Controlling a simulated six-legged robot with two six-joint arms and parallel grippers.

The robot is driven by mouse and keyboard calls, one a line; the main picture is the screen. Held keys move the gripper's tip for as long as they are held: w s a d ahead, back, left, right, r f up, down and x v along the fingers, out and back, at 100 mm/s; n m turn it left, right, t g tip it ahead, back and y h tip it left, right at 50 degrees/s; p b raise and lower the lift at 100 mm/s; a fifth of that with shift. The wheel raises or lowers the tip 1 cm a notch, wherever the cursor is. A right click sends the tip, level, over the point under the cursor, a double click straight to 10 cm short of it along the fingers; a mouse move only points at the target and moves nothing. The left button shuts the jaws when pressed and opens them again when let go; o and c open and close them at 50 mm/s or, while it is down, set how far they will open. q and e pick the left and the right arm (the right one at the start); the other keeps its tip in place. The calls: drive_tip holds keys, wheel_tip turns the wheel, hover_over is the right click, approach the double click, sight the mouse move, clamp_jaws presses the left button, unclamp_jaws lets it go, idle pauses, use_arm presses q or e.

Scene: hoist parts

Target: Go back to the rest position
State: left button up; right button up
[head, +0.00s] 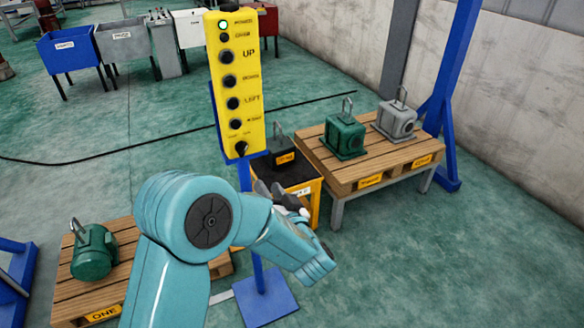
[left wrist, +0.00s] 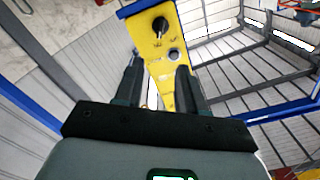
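The yellow control pendant (head: 237,85) stands upright on a blue post with a blue base plate (head: 265,305). It has a column of black knobs and buttons, and a green lamp is lit at its top. My left arm bends in front of the post. My left gripper (head: 284,196) shows dark fingers, partly hidden by the wrist, just right of the post and below the pendant. In the left wrist view the two fingers (left wrist: 160,64) are apart with nothing held between them. The pendant's lower end (left wrist: 160,38) shows beyond them. My right gripper is not in view.
A pallet table (head: 375,178) at right holds a green motor (head: 344,137) and a grey motor (head: 396,121). A dark block (head: 281,150) sits on a yellow stand. A green motor (head: 94,250) lies on a low pallet at left. Bins (head: 70,48) stand behind. Floor at right is clear.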

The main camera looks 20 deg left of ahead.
use_arm(q)
drive_tip(key=s+a+f+m+g+h, duration=0.1)
drive_tip(key=a+f, duration=0.1)
drive_tip(key=f, duration=0.4)
drive_tip(key=s+a+f+m+h, duration=0.2)
drive_tip(key=f, duration=0.5)
drive_tip(key=s+d+f+m+g+h, duration=0.1)
drive_tip(key=s+d+f+h, duration=0.15)
drive_tip(key=f, duration=0.35)
drive_tip(key=s+d+f+g+h, duration=0.1)
drive_tip(key=s+d+f+h, duration=0.1)
drive_tip(key=d+f+h, duration=0.3)
drive_tip(key=s+d+f+n+g+h, duration=0.1)
drive_tip(key=s+d+f+g+h, duration=0.2)
drive_tip(key=s+d, duration=0.3)
drive_tip(key=s+d+f+n+g+h, duration=0.1)
drive_tip(key=s+d+f+g+h, duration=0.3)
drive_tip(key=s, duration=0.9)
drive_tip(key=shift+d+f+g, duration=0.65)
drive_tip(key=shift+d+g, duration=0.05)
drive_tip(key=shift+d, duration=0.3)
